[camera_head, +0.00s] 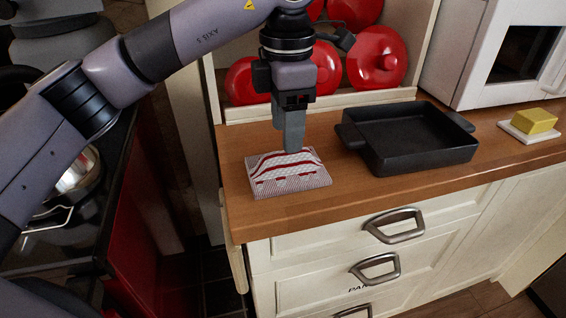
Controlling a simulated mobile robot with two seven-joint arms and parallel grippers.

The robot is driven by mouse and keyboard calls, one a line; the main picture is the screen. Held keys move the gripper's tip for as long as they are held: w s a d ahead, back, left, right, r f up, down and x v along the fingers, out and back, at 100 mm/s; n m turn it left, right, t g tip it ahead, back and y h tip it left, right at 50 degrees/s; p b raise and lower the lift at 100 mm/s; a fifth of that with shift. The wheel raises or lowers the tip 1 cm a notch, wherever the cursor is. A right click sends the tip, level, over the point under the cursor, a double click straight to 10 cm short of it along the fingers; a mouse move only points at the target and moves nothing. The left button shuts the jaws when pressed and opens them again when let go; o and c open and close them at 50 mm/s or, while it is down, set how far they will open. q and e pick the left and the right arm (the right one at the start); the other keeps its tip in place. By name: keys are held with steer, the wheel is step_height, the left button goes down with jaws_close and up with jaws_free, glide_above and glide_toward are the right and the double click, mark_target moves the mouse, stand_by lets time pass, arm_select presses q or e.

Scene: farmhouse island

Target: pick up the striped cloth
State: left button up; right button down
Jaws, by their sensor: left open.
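The striped cloth (287,178) lies folded on the wooden counter near its left end. It is white with red stripes. My left gripper (292,150) points straight down over the back edge of the cloth. Its fingertips overlap the cloth's far edge in the picture. I cannot tell whether they touch it. The gap between the fingers is hidden from this side. My right gripper is not in view.
A black baking pan (410,138) stands right of the cloth on the wooden counter (350,195). A yellow block (533,121) rests on a white board at the far right. A white microwave (470,60) stands at the back right.

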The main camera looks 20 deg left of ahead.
arm_select(q)
step_height(320, 180, down, 6)
steer(key=shift+r, duration=0.1)
jaws_close()
steer(key=shift+r, duration=0.1)
